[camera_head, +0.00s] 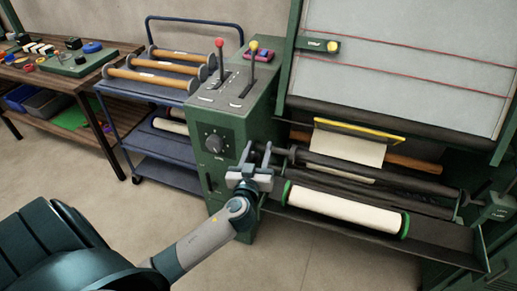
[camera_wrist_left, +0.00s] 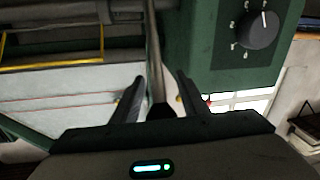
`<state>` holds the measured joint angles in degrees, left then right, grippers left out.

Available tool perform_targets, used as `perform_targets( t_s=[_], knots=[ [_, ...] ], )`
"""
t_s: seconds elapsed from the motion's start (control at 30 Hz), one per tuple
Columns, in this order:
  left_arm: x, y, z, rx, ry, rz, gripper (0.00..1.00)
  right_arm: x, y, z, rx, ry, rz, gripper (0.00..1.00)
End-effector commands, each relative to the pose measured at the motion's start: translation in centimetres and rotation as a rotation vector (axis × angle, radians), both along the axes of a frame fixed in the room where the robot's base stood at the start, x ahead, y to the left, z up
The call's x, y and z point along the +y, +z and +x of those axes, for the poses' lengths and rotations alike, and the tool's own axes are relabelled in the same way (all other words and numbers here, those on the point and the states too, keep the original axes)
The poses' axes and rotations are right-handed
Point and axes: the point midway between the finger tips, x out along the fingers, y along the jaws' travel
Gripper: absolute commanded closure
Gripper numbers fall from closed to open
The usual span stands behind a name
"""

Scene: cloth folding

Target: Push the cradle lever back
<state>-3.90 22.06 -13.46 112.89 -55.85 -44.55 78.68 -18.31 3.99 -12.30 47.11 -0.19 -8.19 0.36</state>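Two levers rise from the top of the green control cabinet (camera_head: 226,120): one with a red knob (camera_head: 220,42) and one with a yellow knob (camera_head: 252,44). I cannot tell which is the cradle lever. My left gripper (camera_head: 260,150) is in front of the cabinet, below both levers and apart from them, by the end of the machine's rollers. In the left wrist view its fingers (camera_wrist_left: 158,95) are open, with a dark rod (camera_wrist_left: 154,50) showing between them; I cannot tell if they touch it. My right gripper is not in view.
A round dial (camera_head: 214,142) is on the cabinet front. A cream roll with green ends (camera_head: 345,208) lies in the machine's front. A blue cart (camera_head: 165,142) with wooden rollers and a workbench (camera_head: 75,84) stand at left. Floor is open before the cart.

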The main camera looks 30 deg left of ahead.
Motion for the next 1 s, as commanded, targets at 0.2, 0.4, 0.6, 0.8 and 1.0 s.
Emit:
perform_targets(
  t_s=[0.2,0.4,0.6,0.8,1.0],
  knots=[
    [-0.01,-0.01,-0.02,0.000,0.000,0.000,0.72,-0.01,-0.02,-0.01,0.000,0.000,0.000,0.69],
    [0.01,0.06,-0.02,-0.001,0.000,0.000,1.00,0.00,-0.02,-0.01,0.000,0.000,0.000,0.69],
    [0.05,0.24,0.00,-0.004,0.001,0.001,1.00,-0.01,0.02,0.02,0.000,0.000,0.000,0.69],
    [0.09,0.42,0.02,-0.006,0.002,0.003,1.00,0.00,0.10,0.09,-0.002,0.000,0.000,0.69],
    [0.18,0.75,0.17,-0.003,0.002,0.001,1.00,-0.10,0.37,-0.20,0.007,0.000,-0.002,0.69]
  ],
)
